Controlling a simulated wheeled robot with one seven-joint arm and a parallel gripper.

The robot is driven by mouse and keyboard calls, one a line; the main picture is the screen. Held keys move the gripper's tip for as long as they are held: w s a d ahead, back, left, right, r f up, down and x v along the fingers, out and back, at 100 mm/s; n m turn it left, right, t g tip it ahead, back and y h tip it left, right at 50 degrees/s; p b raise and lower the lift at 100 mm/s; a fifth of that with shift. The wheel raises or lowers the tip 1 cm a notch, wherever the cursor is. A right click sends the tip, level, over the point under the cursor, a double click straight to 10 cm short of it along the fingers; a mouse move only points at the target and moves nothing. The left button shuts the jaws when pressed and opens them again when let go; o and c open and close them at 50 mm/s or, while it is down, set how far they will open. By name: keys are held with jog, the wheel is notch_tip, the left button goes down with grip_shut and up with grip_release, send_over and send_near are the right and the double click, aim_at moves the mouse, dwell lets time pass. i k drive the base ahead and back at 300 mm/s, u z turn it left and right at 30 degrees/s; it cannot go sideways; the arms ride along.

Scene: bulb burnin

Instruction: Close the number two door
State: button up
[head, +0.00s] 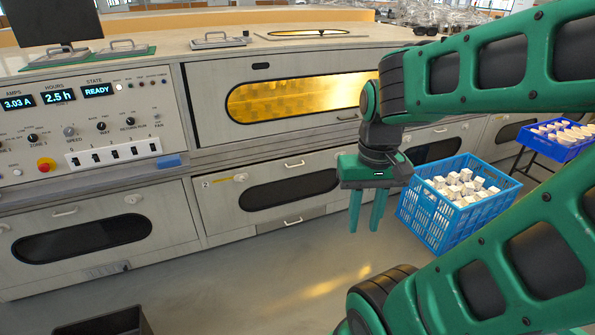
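The number two door (222,205) is the pale lower panel in the middle of the cabinet, with a small "2" label at its upper left, a bar handle (294,163) near its top edge and a dark oval window (289,190). It looks about flush with the cabinet front; I cannot tell whether it is fully shut. My gripper (366,218) points down in front of the cabinet, right of the window. Its two green fingers are apart with nothing between them. My gripper and wrist hide the cabinet front behind them.
Above is a panel with a lit yellow window (295,97). A control panel (85,115) reads READY at left. A blue crate (455,220) of white boxes stands close right of my gripper. A dark bin (105,323) is at lower left. The floor between is clear.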

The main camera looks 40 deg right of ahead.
aim_at(270, 191)
jog(key=z, duration=0.05)
jog(key=i, duration=1)
jog(key=u, duration=0.05)
